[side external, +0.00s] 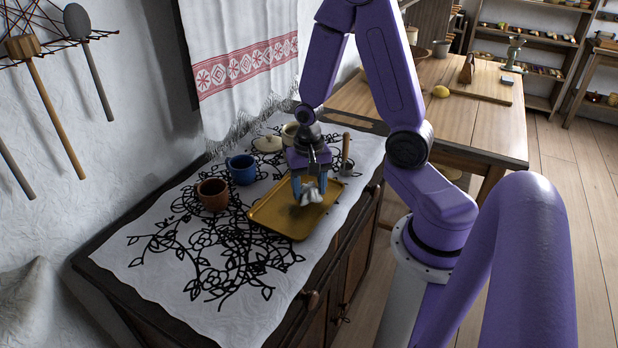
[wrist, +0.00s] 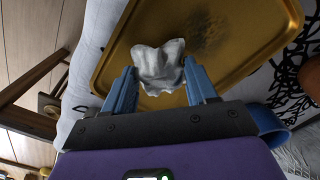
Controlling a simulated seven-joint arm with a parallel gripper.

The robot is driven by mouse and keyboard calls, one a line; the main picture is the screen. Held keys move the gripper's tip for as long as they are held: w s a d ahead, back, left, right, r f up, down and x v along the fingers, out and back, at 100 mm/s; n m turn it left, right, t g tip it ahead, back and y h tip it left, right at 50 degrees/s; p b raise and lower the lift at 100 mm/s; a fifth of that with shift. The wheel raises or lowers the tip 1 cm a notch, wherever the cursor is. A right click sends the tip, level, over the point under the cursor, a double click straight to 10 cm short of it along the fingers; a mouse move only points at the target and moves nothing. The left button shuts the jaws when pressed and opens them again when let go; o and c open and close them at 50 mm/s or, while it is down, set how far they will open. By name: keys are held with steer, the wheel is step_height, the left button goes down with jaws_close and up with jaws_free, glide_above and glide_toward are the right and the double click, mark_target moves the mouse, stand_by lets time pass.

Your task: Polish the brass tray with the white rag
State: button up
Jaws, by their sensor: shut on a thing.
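The brass tray (side external: 275,219) lies flat on the white patterned cloth in the side view. It fills much of the wrist view (wrist: 265,25), where a dark smudge shows on its surface. My gripper (side external: 310,188) is over the tray, its blue fingers pointing down. It is shut on the white rag (side external: 309,195). In the wrist view the crumpled rag (wrist: 158,62) sits between the two fingertips (wrist: 160,88), in front of the tray. I cannot tell whether the rag touches the tray.
A brown cup (side external: 213,195) and a blue mug (side external: 242,170) stand left of the tray. A cream pot (side external: 290,134) with its lid (side external: 267,144) is behind. A wooden-handled tool (side external: 346,152) stands close to the right. The cloth's front-left part (side external: 215,265) is clear of objects.

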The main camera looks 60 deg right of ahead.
mark_target(300, 210)
steer(key=shift+f, duration=0.75)
steer(key=shift+w+r, duration=0.4)
steer(key=shift+c, duration=0.4)
steer(key=shift+w, duration=0.35)
steer(key=shift+w+d+f, duration=0.1)
steer(key=shift+w+f, duration=0.2)
steer(key=shift+w, duration=0.8)
steer(key=shift+s, duration=1.9)
steer(key=shift+w+a, duration=0.1)
steer(key=shift+a, duration=1.05)
steer(key=shift+w, duration=1.85)
steer(key=shift+s, duration=1.8)
steer(key=shift+a, duration=1.15)
steer(key=shift+w+d, duration=0.1)
steer(key=shift+w, duration=1.7)
steer(key=shift+s, duration=1.8)
steer(key=shift+r, duration=4)
